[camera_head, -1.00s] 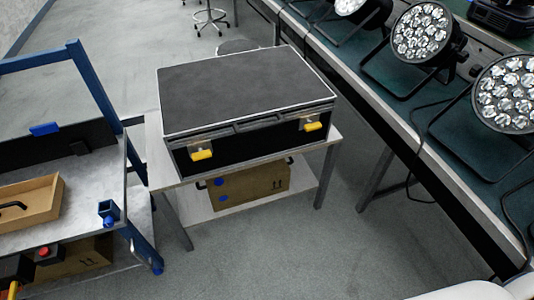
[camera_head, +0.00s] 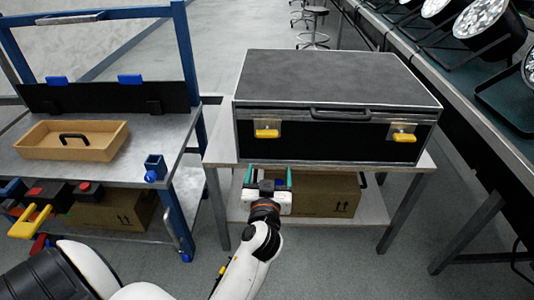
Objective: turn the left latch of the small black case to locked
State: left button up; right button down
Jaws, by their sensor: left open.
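The small black case (camera_head: 335,78) sits closed on a small light table, with a dark handle on its front. Its left latch (camera_head: 267,131) has a yellow tab on a metal plate, and the tab lies about level. The right latch (camera_head: 402,136) looks alike. My left gripper (camera_head: 268,176) is open and empty, with its teal-lined fingers pointing up toward the case. In the picture it is just below the left latch, apart from it, in front of the table edge. My right gripper is not in view.
The table (camera_head: 222,147) has a lower shelf with a cardboard box (camera_head: 325,195). A blue-framed cart (camera_head: 188,100) with a wooden tray (camera_head: 72,148) stands at left. A bench with par cans (camera_head: 490,22) runs along the right. Grey floor is clear in front.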

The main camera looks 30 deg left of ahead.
aim_at(267, 137)
pick_arm(q)
jog(key=shift+n+y, duration=0.3)
jog(key=x, duration=0.4)
jog(key=r+x, duration=0.1)
jog(key=x, duration=0.3)
jog(key=a+r+x, duration=0.1)
jog(key=x, duration=0.3)
jog(key=shift+s+d+r, duration=0.1)
jog(key=shift+s+r, duration=0.05)
jog(key=shift+s, duration=0.1)
jog(key=shift+c, duration=0.6)
jog(key=c, duration=0.9)
